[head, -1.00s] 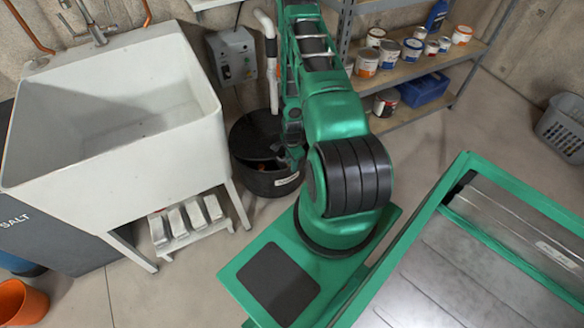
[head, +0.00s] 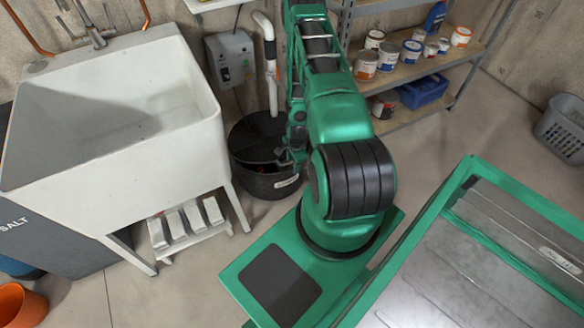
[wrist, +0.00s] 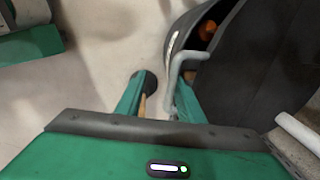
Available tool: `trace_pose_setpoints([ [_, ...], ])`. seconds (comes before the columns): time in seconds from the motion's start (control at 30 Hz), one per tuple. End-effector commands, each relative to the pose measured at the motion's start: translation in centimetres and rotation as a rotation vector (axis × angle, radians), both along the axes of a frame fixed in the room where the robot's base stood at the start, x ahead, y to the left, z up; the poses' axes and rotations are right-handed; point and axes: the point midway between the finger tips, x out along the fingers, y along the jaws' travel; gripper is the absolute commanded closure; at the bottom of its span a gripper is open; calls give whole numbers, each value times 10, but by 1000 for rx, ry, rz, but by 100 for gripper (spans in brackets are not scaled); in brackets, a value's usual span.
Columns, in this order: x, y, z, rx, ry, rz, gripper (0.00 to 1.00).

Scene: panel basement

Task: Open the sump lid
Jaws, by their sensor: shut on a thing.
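The black round sump basin (head: 268,185) stands on the floor beside the sink. Its dark lid (head: 258,132) is tilted up, with a gap at the front rim. In the wrist view the lid (wrist: 262,65) fills the right side, and its grey bar handle (wrist: 180,62) reaches to my fingers. My gripper (wrist: 166,90) is shut on the lid handle. The open rim and a small orange-brown thing (wrist: 207,30) inside the sump show beyond the handle. In the head view my gripper (head: 286,158) is at the front edge of the lid, partly hidden by my arm.
The white sink (head: 120,120) stands close at the left. A white pipe (head: 270,75) rises behind the sump, near a grey control box (head: 231,58). A shelf (head: 405,68) with paint cans is at the back right. Open floor lies in front of the sump.

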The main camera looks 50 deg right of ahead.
Motion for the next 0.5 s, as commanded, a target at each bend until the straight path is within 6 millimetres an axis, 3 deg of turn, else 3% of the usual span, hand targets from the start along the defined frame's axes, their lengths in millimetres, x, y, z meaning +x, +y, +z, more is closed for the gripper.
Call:
trace_pose_setpoints([
  [0.5, -2, 0, 30, 3, 11, -1, 72],
])
